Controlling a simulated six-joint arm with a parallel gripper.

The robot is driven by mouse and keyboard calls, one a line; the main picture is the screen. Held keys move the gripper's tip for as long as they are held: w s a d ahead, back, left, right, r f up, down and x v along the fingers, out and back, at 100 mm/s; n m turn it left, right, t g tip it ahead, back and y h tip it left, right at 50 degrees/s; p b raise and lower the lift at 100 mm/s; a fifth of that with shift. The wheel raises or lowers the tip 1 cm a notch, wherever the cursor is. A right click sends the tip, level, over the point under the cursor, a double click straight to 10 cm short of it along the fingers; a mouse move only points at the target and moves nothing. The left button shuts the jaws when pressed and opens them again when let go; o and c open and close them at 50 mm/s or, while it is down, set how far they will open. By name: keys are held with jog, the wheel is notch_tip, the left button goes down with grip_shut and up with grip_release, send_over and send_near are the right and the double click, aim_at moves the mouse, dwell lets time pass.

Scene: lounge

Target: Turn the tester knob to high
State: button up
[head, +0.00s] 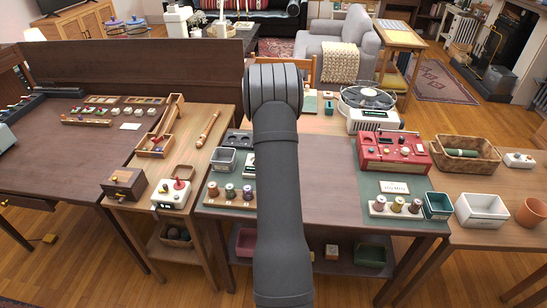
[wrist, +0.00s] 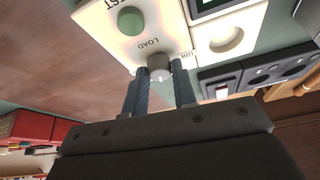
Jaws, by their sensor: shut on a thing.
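The tester (wrist: 172,38) is a cream box seen close up and upside down in the wrist view, with "LOAD", "TEST" and "LOW" printed on it. Its grey round knob (wrist: 159,66) is at the near edge of the panel, by the "LOAD" label. A green button (wrist: 131,20) sits beyond it. My gripper (wrist: 160,78) has its two dark fingers on either side of the knob and is shut on it. The knob's pointer is too small to read.
In the head view a red radio (head: 392,151) stands on the right of the table, with a wicker basket (head: 464,153) beyond it. A row of spools (head: 231,192) stands left of my arm. Bare table (head: 330,180) shows right of my arm.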

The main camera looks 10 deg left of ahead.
jog(key=m+h, duration=0.1)
jog(key=m, duration=0.1)
jog(key=m+h, duration=0.1)
jog(key=m, duration=0.2)
jog(key=shift+w+a+g, duration=0.1)
jog(key=shift+a+g, duration=0.05)
jog(key=shift+g, duration=0.15)
jog(key=m+g+h, duration=0.1)
jog(key=m, duration=0.4)
jog(key=shift+a+m+g, duration=0.1)
jog(key=shift+m+g, duration=0.3)
jog(key=o, duration=1)
jog(key=v, duration=1.7)
jog(key=shift+a, duration=0.3)
